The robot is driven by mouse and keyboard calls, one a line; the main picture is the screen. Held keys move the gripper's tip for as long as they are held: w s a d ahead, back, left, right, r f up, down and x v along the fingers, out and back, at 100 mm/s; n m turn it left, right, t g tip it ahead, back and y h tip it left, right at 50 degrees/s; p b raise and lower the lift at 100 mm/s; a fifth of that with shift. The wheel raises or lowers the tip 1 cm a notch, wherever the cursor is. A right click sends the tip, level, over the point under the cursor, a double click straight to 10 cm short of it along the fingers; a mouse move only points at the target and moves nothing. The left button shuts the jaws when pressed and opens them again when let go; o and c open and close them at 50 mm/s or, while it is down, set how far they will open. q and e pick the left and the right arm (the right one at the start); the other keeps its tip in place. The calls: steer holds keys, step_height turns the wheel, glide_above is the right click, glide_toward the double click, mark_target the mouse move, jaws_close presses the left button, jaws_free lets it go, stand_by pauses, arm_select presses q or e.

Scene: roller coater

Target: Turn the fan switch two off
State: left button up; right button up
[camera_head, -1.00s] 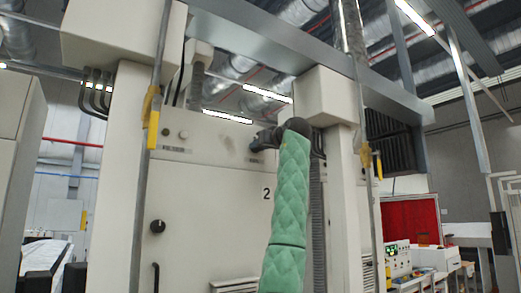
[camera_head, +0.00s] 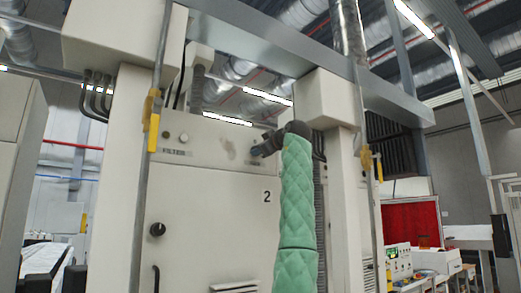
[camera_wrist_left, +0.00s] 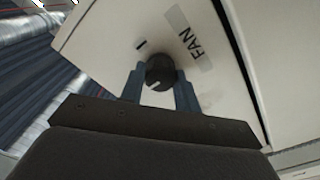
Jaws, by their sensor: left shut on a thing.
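The fan switch (camera_wrist_left: 160,70) is a round dark knob with a small white mark, on a pale panel beside a label reading FAN. My left gripper (camera_wrist_left: 160,78) has its two blue-grey fingers shut on the knob, one on each side. In the head view my left gripper (camera_head: 256,153) reaches the upper part of the cream cabinet (camera_head: 210,230), above a plate marked 2 (camera_head: 266,196); the switch itself is hidden there. My right gripper is not in view.
A second control labelled FILTER (camera_head: 183,138) sits to the left on the same panel. A black knob (camera_head: 157,229) is lower on the cabinet. Grey upright poles (camera_head: 140,220) stand in front of the cabinet, with one to each side of my green-sleeved arm.

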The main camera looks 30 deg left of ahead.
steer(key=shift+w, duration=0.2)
arm_select(q)
steer(key=o, duration=1)
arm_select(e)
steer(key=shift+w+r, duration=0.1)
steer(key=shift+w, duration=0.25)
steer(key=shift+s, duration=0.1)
arm_select(q)
steer(key=shift+b+v, duration=2.1)
steer(key=shift+v, duration=1.8)
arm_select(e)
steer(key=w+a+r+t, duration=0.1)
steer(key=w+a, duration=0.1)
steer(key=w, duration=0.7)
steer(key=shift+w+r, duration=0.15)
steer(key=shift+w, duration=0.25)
arm_select(q)
steer(key=shift+w+f, duration=0.15)
